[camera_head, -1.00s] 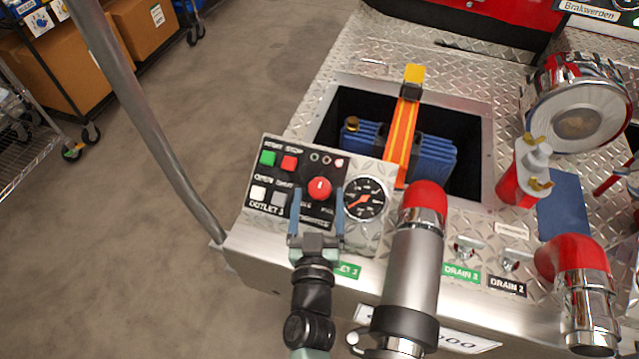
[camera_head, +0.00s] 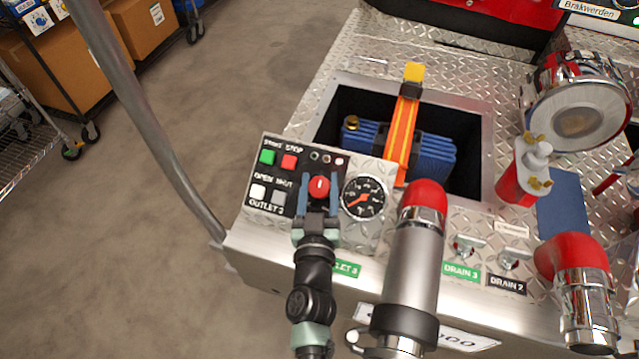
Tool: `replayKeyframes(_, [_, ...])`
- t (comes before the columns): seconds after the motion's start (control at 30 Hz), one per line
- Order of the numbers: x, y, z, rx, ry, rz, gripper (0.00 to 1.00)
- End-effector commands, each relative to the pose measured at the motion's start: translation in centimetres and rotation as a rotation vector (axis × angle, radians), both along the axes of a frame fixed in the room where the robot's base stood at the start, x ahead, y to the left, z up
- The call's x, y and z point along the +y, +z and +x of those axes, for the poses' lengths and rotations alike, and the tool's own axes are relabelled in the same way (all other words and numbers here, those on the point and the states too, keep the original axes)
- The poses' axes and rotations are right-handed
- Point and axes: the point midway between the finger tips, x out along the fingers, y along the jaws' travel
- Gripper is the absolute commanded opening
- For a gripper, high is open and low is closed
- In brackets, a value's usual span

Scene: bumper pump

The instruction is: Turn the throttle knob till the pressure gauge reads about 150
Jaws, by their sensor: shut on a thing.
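The red throttle knob (camera_head: 319,187) sits on the black control panel, with a white mark on its face. My gripper (camera_head: 319,192) is at the knob, its two blue fingers closed on the knob's sides. The gripper body hides the lower part of the panel and the lettering below the knob. The round pressure gauge (camera_head: 364,198), black with an orange-red needle, is just right of the knob. Its needle points to the lower left; the numbers are too small to read.
The panel also has a green button (camera_head: 267,157), a red button (camera_head: 289,161) and white and grey buttons at its left. A red-capped grey pipe (camera_head: 413,260) stands close to the right of my arm. A grey pole (camera_head: 150,120) rises at the left.

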Motion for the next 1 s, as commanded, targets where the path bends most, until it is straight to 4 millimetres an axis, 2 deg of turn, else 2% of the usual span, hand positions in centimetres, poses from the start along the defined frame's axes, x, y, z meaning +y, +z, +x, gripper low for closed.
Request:
replayKeyframes(0.03, [0.00,-0.01,-0.01,0.000,0.000,0.000,0.12])
replayKeyframes(0.1, [0.00,-0.01,-0.01,0.000,0.000,0.000,0.00])
replayKeyframes(0.47, [0.07,0.54,0.02,-0.006,-0.041,0.024,0.00])
replayKeyframes(1.0, [0.12,0.20,0.04,-0.053,-0.286,0.164,0.00])
